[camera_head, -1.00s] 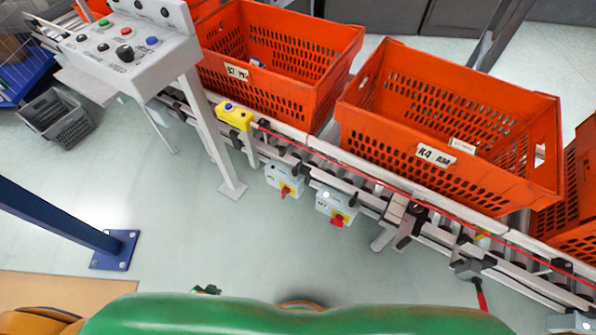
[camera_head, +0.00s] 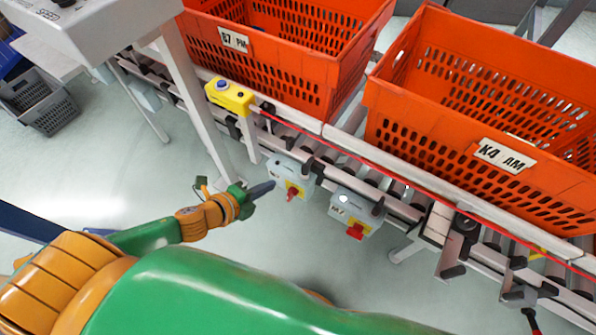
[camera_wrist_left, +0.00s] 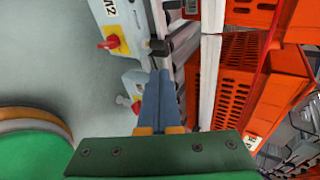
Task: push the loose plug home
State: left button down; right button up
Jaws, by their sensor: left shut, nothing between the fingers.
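Two grey switch boxes hang under the conveyor rail: a left box (camera_head: 283,169) and a right box (camera_head: 340,208), each with a red handle on a yellow plate. A small pale round spot (camera_head: 344,198) shows on the right box. The left wrist view shows one box with a red handle (camera_wrist_left: 109,42) and a second grey housing (camera_wrist_left: 134,82) with a pale stub (camera_wrist_left: 123,100). I cannot tell whether either is the loose plug. My left gripper (camera_head: 271,186) is shut and empty, just left of the left box; its fingers (camera_wrist_left: 162,78) overlap the rail edge. My right gripper is out of view.
The conveyor rail (camera_head: 400,208) runs diagonally, with a red cord along it. Orange totes (camera_head: 300,85) (camera_head: 440,135) stand on it. A yellow button box (camera_head: 232,97) and a support post (camera_head: 188,95) are near the left box. Floor below is open.

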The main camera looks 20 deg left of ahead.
pick_arm(q)
jog(key=b, duration=0.2)
send_near(303, 170)
jog(key=b+x, duration=0.2)
jog(key=x, duration=0.4)
jog(key=shift+f, duration=0.1)
jog(key=shift+w+d+f+b, duration=0.1)
jog(key=shift+w+f+b, duration=0.05)
jog(key=shift+w+b, duration=0.2)
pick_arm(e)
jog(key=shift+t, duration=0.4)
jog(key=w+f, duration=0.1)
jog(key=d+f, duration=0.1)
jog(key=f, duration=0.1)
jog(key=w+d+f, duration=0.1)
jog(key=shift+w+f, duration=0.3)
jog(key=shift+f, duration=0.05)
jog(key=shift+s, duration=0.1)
